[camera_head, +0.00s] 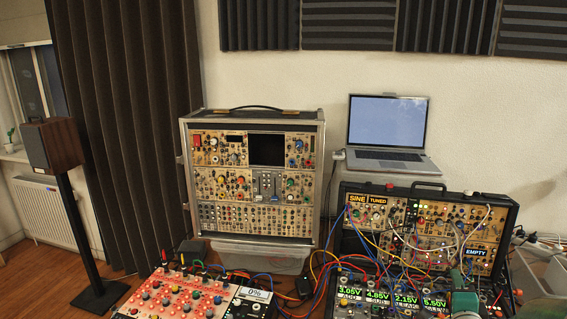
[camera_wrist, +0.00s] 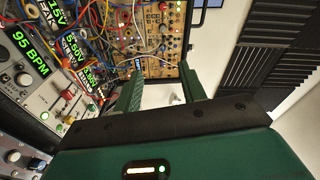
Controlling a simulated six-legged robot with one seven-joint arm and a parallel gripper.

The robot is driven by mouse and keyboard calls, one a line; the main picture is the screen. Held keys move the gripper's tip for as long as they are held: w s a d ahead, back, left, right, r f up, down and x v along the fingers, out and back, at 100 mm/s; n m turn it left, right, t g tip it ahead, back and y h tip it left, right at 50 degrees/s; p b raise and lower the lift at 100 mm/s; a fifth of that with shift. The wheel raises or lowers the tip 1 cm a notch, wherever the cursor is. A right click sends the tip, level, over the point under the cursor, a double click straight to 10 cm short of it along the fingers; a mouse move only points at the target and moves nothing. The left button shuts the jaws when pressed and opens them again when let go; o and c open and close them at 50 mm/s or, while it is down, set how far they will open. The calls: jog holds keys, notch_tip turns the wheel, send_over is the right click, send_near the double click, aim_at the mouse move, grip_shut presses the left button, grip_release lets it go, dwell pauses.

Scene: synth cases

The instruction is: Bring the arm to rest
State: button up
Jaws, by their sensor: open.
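My gripper (camera_wrist: 160,84) shows in the wrist view as two green fingers standing apart, with a dark bar and a green housing below them. It is open, and nothing shows between the fingers but a pale surface beyond. The wrist view is tilted; patch cables and module panels lie close by on its left and top. In the head view, a green part of my arm (camera_head: 465,301) shows at the lower right, in front of the cabled modules. The fingertips cannot be made out there.
A cabled synth case (camera_head: 503,234) stands at right, with a display module row (camera_head: 392,297) in front. A tall synth case (camera_head: 185,170) stands at centre, a laptop (camera_head: 388,125) behind right. A red-panelled unit (camera_head: 190,297) is at front left. A speaker (camera_head: 52,144) stands left.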

jog(key=s+a+r+n+g+y, duration=0.1)
jog(key=s+a+r+n+g, duration=0.15)
jog(key=a+n, duration=0.35)
jog(key=s+a+r+n+g+y, duration=0.2)
jog(key=a+n+g, duration=0.15)
jog(key=a, duration=0.35)
jog(key=s+a+n+g+y, duration=0.1)
jog(key=s+a+n+g, duration=0.1)
jog(key=s+a+n, duration=0.3)
jog(key=s+a+r+n+g+y, duration=0.1)
jog(key=s+a+n, duration=0.4)
jog(key=s, duration=0.7)
jog(key=shift+a+r+g+y, duration=0.25)
jog(key=shift+a+g+y, duration=0.25)
jog(key=shift+a+g, duration=0.5)
jog(key=shift+s+a, duration=0.1)
